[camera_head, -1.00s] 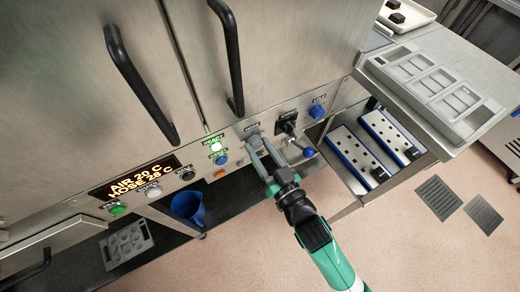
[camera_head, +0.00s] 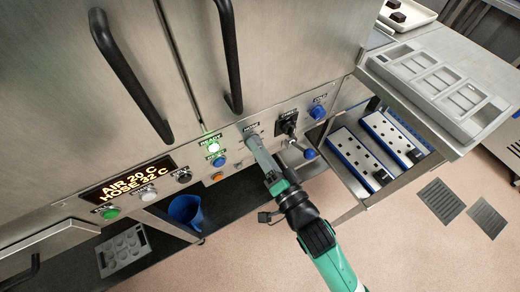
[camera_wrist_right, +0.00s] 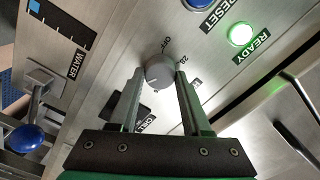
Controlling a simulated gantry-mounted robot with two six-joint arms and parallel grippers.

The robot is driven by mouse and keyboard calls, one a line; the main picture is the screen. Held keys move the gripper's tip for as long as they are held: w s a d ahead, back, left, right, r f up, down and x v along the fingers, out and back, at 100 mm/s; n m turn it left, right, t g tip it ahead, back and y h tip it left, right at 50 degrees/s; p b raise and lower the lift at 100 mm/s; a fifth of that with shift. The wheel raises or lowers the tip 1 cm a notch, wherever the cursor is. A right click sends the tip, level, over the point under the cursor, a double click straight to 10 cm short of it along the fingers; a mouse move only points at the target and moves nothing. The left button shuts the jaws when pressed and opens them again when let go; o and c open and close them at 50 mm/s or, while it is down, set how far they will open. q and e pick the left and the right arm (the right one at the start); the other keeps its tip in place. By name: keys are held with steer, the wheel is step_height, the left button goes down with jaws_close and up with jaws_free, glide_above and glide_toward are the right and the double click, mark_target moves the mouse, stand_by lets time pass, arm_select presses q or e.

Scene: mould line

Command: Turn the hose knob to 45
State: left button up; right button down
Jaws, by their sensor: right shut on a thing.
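The hose knob (camera_wrist_right: 159,72) is a small round grey knob on the steel panel, with OFF and numbers printed around it. In the right wrist view my right gripper (camera_wrist_right: 158,78) has its two fingers on either side of the knob, shut on it. In the head view the right gripper (camera_head: 254,143) reaches the panel just below the HOSE label (camera_head: 251,128), and its fingers hide the knob there. The display (camera_head: 129,184) reads AIR 20 C and HOSE 32 C. My left gripper is not in view.
A green READY lamp (camera_head: 214,147) is lit to the left. A blue jug (camera_head: 187,210) stands below.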

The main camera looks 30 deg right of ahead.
steer(key=shift+m, duration=0.3)
steer(key=shift+c, duration=1.8)
jaws_free()
steer(key=s+p, duration=0.1)
steer(key=s, duration=1)
steer(key=shift+s+d, duration=0.3)
